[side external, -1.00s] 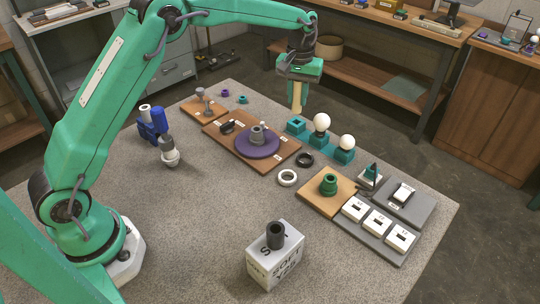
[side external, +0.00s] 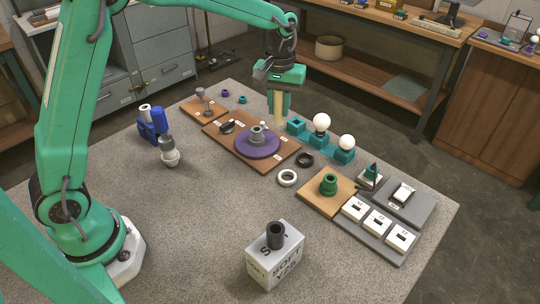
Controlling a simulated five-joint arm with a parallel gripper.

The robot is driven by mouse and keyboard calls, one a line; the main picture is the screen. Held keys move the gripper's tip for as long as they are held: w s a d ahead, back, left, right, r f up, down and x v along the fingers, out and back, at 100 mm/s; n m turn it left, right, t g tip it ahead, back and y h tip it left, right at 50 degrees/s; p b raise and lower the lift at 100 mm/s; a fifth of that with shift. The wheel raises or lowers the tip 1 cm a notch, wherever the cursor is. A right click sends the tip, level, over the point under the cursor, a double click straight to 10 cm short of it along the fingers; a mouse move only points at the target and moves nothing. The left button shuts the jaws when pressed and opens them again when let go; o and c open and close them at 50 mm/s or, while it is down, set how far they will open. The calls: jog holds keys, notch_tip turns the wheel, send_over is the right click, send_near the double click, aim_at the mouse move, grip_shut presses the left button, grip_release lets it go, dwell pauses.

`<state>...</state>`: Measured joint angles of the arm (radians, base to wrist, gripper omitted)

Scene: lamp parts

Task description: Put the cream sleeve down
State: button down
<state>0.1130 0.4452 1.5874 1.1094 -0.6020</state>
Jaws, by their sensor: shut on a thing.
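The cream sleeve (side external: 278,117) is a slim pale tube, held upright in my gripper (side external: 278,103). My gripper points straight down and is shut on the sleeve's upper part; the fingers hide some of it. The sleeve's lower end shows just behind the brown board (side external: 226,148) with the purple disc (side external: 268,148), left of the teal blocks. I cannot tell whether it touches the table (side external: 210,220).
Teal holders with white bulbs (side external: 321,121) stand close to the right of the sleeve. A black ring (side external: 304,159) and a white ring (side external: 287,178) lie in front. A white box (side external: 272,262) bears a dark cylinder. The table's middle front is clear.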

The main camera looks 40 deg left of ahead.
jog(key=s+f, duration=0.2)
jog(key=s, duration=1.8)
jog(key=shift+d, duration=0.15)
jog(key=shift+s, duration=0.1)
jog(key=w+a+f, duration=0.1)
jog(key=a+f, duration=0.1)
jog(key=a, duration=0.1)
jog(key=w+a+f, duration=0.2)
jog(key=a, duration=0.2)
jog(key=w+a+f, duration=0.1)
jog(key=a+f, duration=0.2)
jog(key=shift+w+a, duration=0.25)
jog(key=shift+a, duration=0.15)
jog(key=shift+f, duration=2)
jog(key=shift+f, duration=0.1)
